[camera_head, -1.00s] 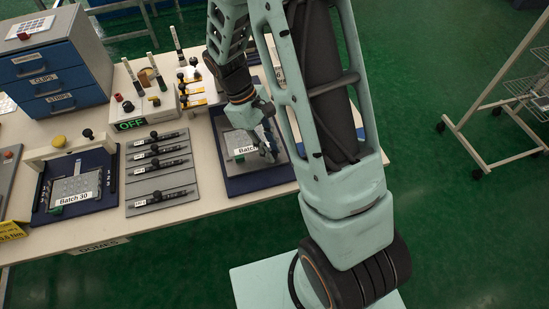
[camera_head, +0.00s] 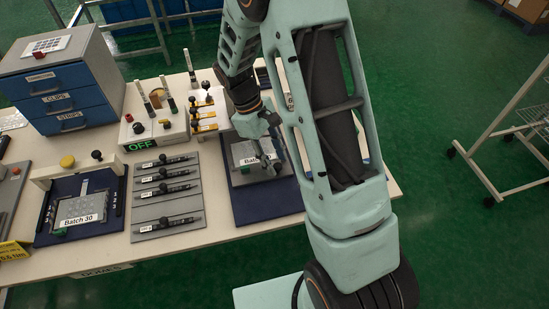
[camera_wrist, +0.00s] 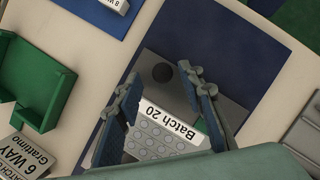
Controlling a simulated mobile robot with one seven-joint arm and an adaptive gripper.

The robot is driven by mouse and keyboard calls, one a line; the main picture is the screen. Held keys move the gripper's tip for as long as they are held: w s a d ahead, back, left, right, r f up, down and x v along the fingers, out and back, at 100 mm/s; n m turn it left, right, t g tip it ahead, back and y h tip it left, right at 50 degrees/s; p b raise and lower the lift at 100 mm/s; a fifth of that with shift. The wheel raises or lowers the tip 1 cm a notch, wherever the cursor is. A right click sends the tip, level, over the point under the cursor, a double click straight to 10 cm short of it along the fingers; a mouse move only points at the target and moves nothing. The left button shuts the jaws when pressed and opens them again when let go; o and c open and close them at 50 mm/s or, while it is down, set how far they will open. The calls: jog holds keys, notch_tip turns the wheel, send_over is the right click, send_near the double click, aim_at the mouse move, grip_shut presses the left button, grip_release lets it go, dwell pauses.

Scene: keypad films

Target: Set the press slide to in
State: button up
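The press (camera_head: 112,168) stands at the left of the table, a pale bridge with a yellow knob (camera_head: 67,161) and a dark knob (camera_head: 97,154) over a dark blue base. A grey plate labelled Batch 30 (camera_head: 84,205) lies in its base. I cannot tell which part is the slide or how it is set. My gripper (camera_wrist: 160,75) is open, with its fingers apart above a grey plate labelled Batch 20 (camera_wrist: 172,125). A dark round knob (camera_wrist: 162,72) on that plate shows between the fingertips. In the head view my gripper (camera_head: 272,150) partly hides this plate.
Several dark sliders (camera_head: 165,190) sit on grey strips between the press and the blue mat (camera_head: 242,206). A control box (camera_head: 157,139) reading OFF stands behind them. Blue drawers (camera_head: 60,90) stand at the back left. A wheeled rack (camera_head: 500,150) is at the right.

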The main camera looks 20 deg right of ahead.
jog(key=v, duration=1.2)
jog(key=shift+w, duration=0.1)
